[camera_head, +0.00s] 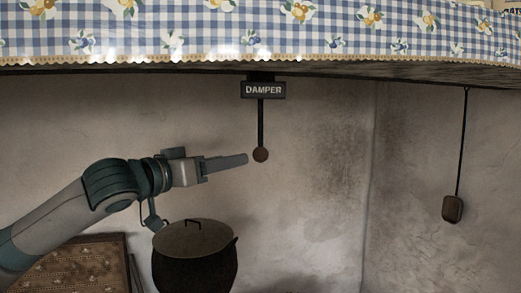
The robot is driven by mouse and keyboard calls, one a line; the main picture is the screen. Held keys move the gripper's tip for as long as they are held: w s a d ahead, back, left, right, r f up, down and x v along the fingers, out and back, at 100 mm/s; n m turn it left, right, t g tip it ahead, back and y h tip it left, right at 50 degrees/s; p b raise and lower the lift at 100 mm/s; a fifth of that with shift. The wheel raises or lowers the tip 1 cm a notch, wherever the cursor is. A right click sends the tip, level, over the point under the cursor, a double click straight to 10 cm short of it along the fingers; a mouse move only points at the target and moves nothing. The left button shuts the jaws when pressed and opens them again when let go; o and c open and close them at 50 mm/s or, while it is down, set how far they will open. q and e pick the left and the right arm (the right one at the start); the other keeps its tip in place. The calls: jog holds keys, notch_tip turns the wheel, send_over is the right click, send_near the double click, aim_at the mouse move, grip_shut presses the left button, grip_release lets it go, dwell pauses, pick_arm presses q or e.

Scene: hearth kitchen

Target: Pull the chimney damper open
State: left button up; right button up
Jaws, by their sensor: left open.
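The damper control hangs below a dark sign (263,90) reading DAMPER, near the middle of the head view. My right gripper is not in view.
A black lidded pot (195,272) stands below my left gripper. A blue checked cloth (230,30) with a scalloped trim hangs across the top. A dark weight (452,208) hangs on a cord at right. A brown framed panel (80,270) is at lower left.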

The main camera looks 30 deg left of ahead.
aim_at(255, 155)
pick_arm(q)
jog(key=w+p, duration=0.2)
jog(key=w, duration=0.1)
jog(key=w+d+p, duration=0.1)
jog(key=w+p, duration=0.2)
jog(key=w, duration=0.1)
jog(key=w+p, duration=0.3)
jog(key=w, duration=0.1)
jog(key=shift+w+d+r, duration=0.1)
jog(key=shift+w+d, duration=0.05)
jog(key=shift+d, duration=0.05)
jog(key=shift+w, duration=0.35)
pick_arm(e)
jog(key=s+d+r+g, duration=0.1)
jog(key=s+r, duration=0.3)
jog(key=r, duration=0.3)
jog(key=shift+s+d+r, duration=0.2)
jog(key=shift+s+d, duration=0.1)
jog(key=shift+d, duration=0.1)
